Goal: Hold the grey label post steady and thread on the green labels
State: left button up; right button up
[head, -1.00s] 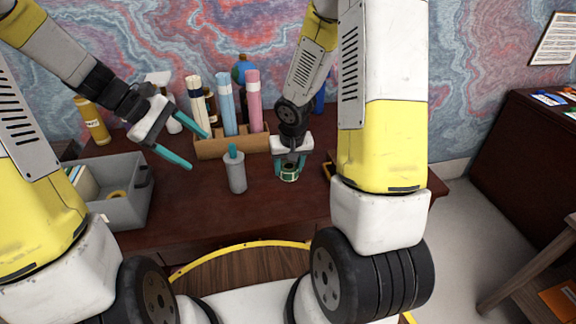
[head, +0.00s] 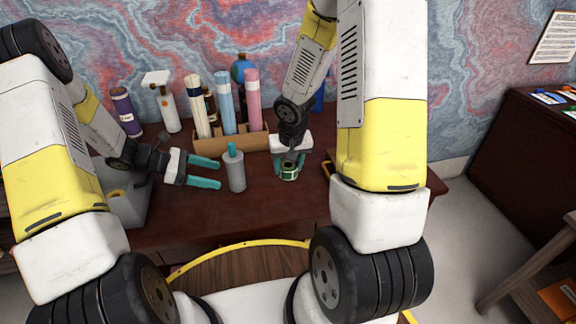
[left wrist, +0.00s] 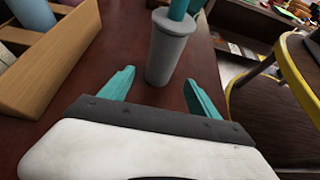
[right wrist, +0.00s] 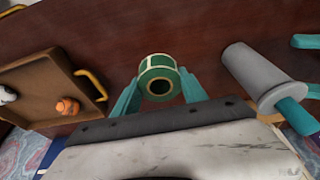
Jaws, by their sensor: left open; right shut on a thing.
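The grey label post (head: 236,174) stands upright on the desk, with a thinner teal peg on top. It also shows in the left wrist view (left wrist: 168,50) and in the right wrist view (right wrist: 250,75). My left gripper (head: 219,173) is open just left of the post, its fingers pointing at it and not closed around it. My right gripper (right wrist: 157,90) is shut on a green label roll (right wrist: 158,76), a ring with a white stripe and an open core. In the head view the roll (head: 289,173) is right of the post, close to the desk top.
A wooden holder (head: 215,145) with several upright rolls stands behind the post. A grey bin (head: 128,208) is at left, partly behind my left arm. A wooden tray (right wrist: 45,85) with small items lies beyond the roll. The desk front (head: 215,215) is clear.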

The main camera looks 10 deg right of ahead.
pick_arm(q)
jog(key=x, duration=0.7)
jog(key=shift+d+f, duration=0.1)
jog(key=shift+d, duration=0.1)
jog(key=c, duration=1)
pick_arm(e)
jog(key=w+a+r, duration=0.5)
jog(key=a+r, duration=0.2)
jog(key=r, duration=0.1)
notch_tip(320, 180, up, 6)
send_over(230, 143)
jog(key=d, duration=0.1)
jog(key=shift+w, duration=0.1)
jog(key=shift+a+r, duration=0.25)
jog(key=shift+a, duration=0.2)
